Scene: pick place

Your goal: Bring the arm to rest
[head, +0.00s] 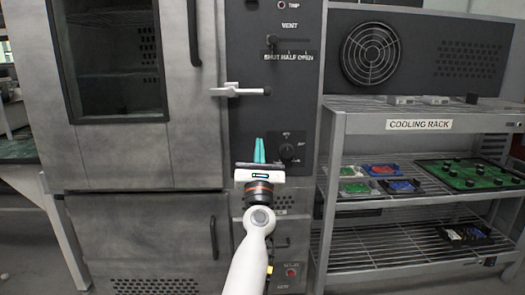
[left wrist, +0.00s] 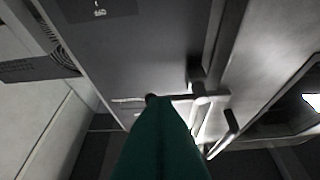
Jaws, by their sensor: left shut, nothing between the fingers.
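My left gripper (head: 259,150) is raised in front of the dark control panel of a large grey oven-like cabinet. Its two teal fingers are together with nothing between them. In the left wrist view the closed teal fingers (left wrist: 161,140) point toward the dark panel and a light lever handle (left wrist: 200,110). In the head view the lever handle (head: 240,91) sticks out sideways just above the fingertips. I cannot tell from these views whether the fingers touch the panel. My right gripper is not in view.
A metal cooling rack (head: 420,206) stands close on the right, with trays of coloured parts and a green board (head: 473,174) on its shelves. A round knob (head: 288,151) is on the panel right of the gripper. The cabinet door (head: 186,160) is to the left.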

